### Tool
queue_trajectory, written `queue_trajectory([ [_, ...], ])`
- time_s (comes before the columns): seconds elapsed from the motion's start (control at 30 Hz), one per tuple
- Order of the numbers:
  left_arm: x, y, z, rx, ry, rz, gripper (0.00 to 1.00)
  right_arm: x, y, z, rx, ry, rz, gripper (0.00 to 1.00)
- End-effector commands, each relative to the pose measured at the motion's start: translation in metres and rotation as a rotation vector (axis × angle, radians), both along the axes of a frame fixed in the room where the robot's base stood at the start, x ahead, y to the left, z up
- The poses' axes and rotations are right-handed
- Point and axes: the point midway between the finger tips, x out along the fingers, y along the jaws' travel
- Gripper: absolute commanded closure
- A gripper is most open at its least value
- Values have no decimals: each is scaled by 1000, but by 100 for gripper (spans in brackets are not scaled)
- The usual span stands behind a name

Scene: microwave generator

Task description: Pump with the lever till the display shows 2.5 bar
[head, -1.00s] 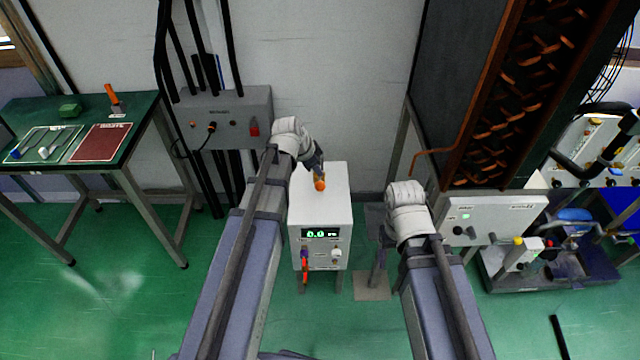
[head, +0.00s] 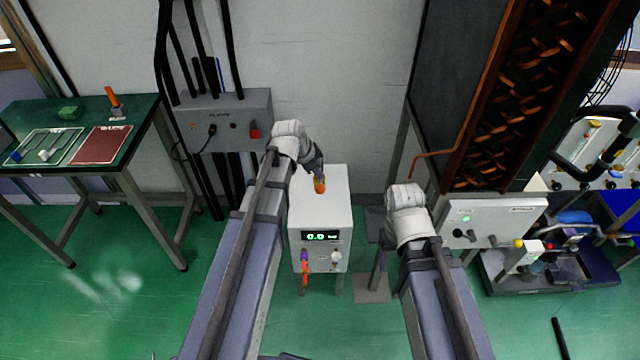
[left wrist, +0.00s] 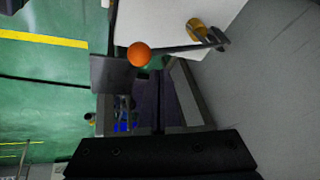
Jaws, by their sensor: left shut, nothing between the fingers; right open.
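The white pump box (head: 335,210) stands in the middle of the head view. Its green display (head: 319,236) reads 0.0 bar. The lever's orange knob (head: 320,186) shows over the box top, and the knob also shows in the left wrist view (left wrist: 139,54). There a dark rod runs from it to a brass-coloured collar (left wrist: 197,29). My left gripper (head: 318,171) is shut and empty, just behind the knob in the head view; contact cannot be told. My right wrist (head: 406,200) is right of the box, and its fingers are hidden behind it.
A green table (head: 140,115) with a red mat stands at the left. A grey wall box (head: 230,118) with cables is behind my left arm. Green floor lies open at the front left.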

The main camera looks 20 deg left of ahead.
Motion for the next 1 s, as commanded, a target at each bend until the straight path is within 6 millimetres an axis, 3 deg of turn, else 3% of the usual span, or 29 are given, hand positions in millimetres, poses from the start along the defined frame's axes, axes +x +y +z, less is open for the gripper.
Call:
queue_trajectory([
  [1.0, -3, -1, -7, 0, 0, 0, 100, 0, 0, -7, 0, 0, 0, 30],
])
